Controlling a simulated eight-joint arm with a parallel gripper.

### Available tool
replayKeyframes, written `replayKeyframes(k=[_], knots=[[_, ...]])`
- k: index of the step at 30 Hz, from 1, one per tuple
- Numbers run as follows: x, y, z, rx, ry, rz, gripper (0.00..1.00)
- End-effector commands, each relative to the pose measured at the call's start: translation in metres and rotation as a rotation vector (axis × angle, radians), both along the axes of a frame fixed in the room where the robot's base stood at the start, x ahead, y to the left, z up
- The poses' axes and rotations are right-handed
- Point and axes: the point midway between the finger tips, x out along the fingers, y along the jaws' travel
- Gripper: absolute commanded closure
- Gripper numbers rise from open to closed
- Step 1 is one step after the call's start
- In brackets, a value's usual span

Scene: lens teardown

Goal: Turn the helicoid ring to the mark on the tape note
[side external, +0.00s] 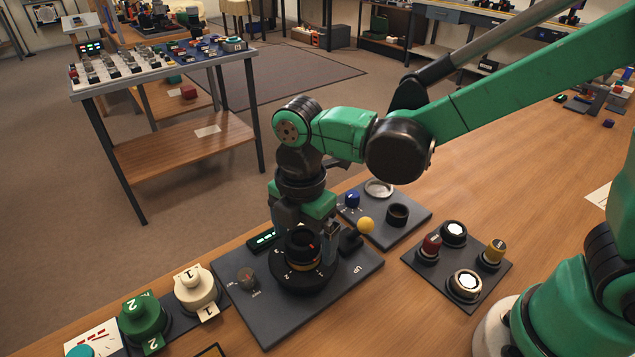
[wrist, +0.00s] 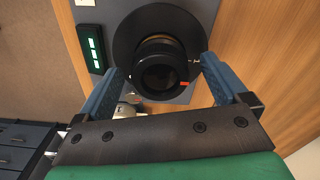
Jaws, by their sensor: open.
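The helicoid ring (side external: 302,246) is a dark round barrel with a thin orange band, upright on a wide black disc (side external: 300,279) with white marks. In the wrist view the ring (wrist: 160,76) carries an orange-red mark on its right side. My gripper (side external: 303,232) is pointed down over the ring. In the wrist view my gripper (wrist: 160,66) is open, with one blue finger on each side of the ring and visible gaps between. I cannot make out a tape note with certainty near the ring.
A button panel (side external: 482,292) stands to the right, and white and green numbered knobs (side external: 194,288) stand to the left.

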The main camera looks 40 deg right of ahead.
Motion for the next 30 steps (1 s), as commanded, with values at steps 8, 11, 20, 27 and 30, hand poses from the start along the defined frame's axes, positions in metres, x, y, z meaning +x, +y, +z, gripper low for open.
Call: replayKeyframes(k=[8, 11, 20, 27, 30], knots=[[0.0, 0.0, 0.021, 0.0, 0.0, 0.0, 0.06], [0.0, 0.0, 0.034, 0.0, 0.0, 0.0, 0.06], [0.0, 0.0, 0.056, 0.0, 0.0, 0.0, 0.06], [0.0, 0.0, 0.056, 0.0, 0.0, 0.0, 0.06], [0.0, -0.004, 0.058, 0.005, -0.011, -0.036, 0.06]])
